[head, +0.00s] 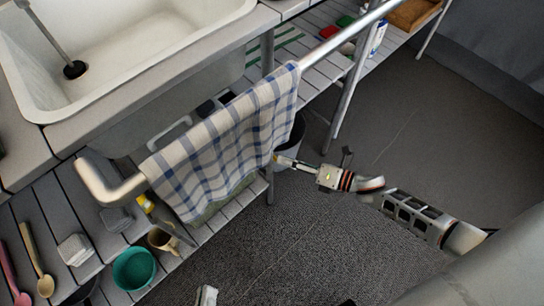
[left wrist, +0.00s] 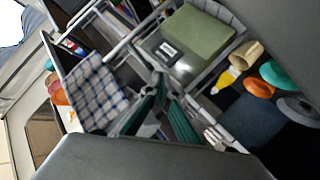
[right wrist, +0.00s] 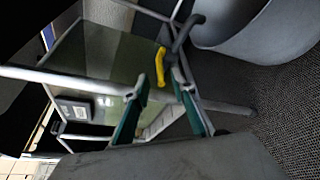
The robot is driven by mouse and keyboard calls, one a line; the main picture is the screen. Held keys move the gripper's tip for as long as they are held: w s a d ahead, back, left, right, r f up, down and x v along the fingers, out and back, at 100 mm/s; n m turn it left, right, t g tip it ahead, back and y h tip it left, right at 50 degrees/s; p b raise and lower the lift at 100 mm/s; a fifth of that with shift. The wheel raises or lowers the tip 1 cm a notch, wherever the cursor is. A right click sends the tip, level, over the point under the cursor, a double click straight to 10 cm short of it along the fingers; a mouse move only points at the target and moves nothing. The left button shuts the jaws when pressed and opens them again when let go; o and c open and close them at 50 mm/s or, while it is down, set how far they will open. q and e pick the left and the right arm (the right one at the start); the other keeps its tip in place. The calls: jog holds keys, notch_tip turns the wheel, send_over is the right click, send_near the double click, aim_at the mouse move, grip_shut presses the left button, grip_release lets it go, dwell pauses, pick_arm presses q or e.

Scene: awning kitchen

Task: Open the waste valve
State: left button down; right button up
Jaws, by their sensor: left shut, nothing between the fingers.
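The waste valve's yellow handle (right wrist: 160,66) shows in the right wrist view, hanging beside a grey bent pipe (right wrist: 183,34). A green tank (right wrist: 105,50) is behind it, and it also shows in the left wrist view (left wrist: 197,36). My right gripper (right wrist: 161,83) is open, with the handle ahead between its fingertips; contact cannot be told. In the head view my right gripper (head: 283,161) reaches in beside the towel, its tips partly hidden. My left gripper (left wrist: 160,78) is shut and empty; it shows at the bottom of the head view (head: 206,296). The valve is hidden in the head view.
A checked towel (head: 225,135) hangs on the rail (head: 335,40) before the sink (head: 110,60). A grey bucket (right wrist: 262,25) stands near the valve. A teal bowl (head: 134,268) and mug (head: 162,241) sit on the lower slatted shelf. The floor at right is clear.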

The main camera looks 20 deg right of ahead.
jog(key=b+x, duration=0.1)
jog(key=x, duration=0.3)
jog(key=shift+s+f, duration=0.1)
jog(key=shift+f, duration=0.1)
jog(key=shift+x, duration=0.8)
pick_arm(q)
jog(key=shift+d+n, duration=0.45)
jog(key=shift+n, duration=0.35)
pick_arm(e)
jog(key=shift+r, duration=0.15)
grip_shut()
